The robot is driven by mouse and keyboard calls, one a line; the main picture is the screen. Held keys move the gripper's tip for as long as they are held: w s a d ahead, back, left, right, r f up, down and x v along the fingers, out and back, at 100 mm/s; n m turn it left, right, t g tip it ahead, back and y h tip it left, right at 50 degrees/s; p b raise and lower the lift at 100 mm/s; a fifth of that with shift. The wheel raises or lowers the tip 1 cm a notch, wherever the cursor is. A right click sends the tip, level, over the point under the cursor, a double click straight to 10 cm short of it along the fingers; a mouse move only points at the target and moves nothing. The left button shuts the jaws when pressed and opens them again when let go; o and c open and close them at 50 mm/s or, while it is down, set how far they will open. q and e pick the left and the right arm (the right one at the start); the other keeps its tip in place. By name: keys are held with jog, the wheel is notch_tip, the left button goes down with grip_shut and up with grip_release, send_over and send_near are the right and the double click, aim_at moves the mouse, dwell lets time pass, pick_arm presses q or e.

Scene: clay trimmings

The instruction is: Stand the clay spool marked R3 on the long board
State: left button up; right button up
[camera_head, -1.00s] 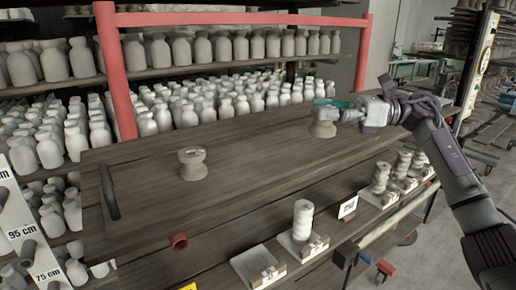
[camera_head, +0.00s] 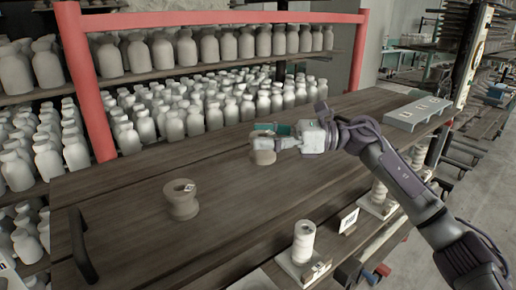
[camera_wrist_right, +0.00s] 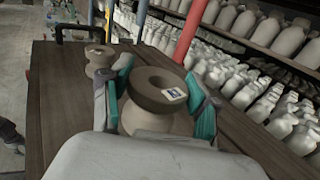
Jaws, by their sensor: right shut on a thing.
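My right gripper (camera_head: 268,138) is shut on a brown clay spool (camera_head: 263,157), with teal pads on both sides of it. In the right wrist view the held spool (camera_wrist_right: 160,88) is upright between the pads and carries a small label on its top rim, too small to read. The long board (camera_head: 240,225) is dark wood. The held spool is over its middle; whether it touches the wood I cannot tell. A second clay spool (camera_head: 182,203) stands upright on the board to the left, also labelled illegibly; it shows in the right wrist view (camera_wrist_right: 100,62). My left gripper is out of view.
A black handle (camera_head: 80,245) is at the board's left end. A grey slab (camera_head: 405,119) with small cards lies at the far right end. Stacked pale pieces (camera_head: 303,242) stand below the front edge. Bottle shelves and a red frame (camera_head: 84,85) rise behind.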

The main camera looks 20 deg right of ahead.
aim_at(259, 157)
jog(key=shift+a+f, duration=0.45)
jog(key=shift+a, duration=0.2)
jog(key=f+p, duration=0.2)
jog(key=f, duration=0.1)
jog(key=shift+s, duration=0.2)
jog(key=shift+w+f, duration=0.1)
jog(key=shift+f, duration=0.6)
jog(key=o, duration=1.4)
jog(key=shift+r, duration=0.15)
